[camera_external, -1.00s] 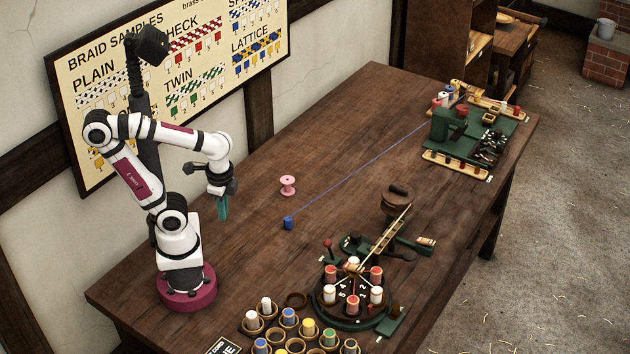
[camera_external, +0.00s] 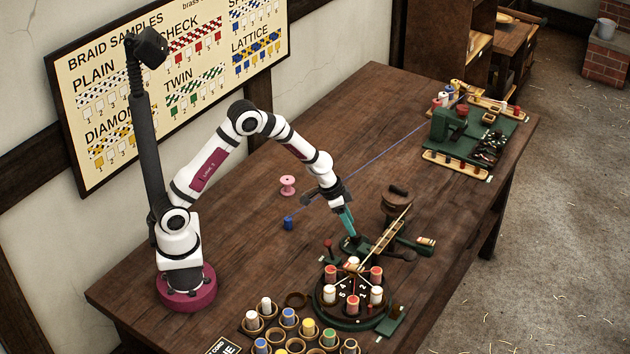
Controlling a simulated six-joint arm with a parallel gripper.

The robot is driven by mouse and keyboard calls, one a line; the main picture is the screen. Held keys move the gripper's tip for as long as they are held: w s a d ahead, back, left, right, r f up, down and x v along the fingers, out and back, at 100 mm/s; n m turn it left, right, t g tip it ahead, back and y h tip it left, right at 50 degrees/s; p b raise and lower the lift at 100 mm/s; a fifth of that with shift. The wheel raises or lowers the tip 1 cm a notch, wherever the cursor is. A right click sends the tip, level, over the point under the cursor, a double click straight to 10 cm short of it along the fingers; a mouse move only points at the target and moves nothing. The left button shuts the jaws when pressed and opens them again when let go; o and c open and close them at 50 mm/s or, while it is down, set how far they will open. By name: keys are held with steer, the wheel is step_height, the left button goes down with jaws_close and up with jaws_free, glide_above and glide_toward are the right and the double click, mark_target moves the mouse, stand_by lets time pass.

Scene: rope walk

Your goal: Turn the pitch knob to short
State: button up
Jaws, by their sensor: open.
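The braiding machine, with a round dark table (camera_external: 328,300) ringed by red and white bobbins, stands at the front right of the bench. A small green base with a dark top (camera_external: 362,251) sits at its back left. Which part is the pitch knob, and any short mark, is too small to tell. My gripper (camera_external: 352,236), with teal fingers, points down right over this green base. Its fingertips cover part of that spot. I cannot tell whether they touch it. The fingers are open, with nothing seen between them.
A red-topped lever (camera_external: 327,244) stands just left of the green base. A blue spool (camera_external: 288,223) with a cord and a pink spool (camera_external: 288,185) stand behind left. Cups of bobbins are in front.

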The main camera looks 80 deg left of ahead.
mark_target(356, 239)
steer(key=shift+x, duration=1.85)
steer(key=shift+c, duration=0.2)
jaws_close()
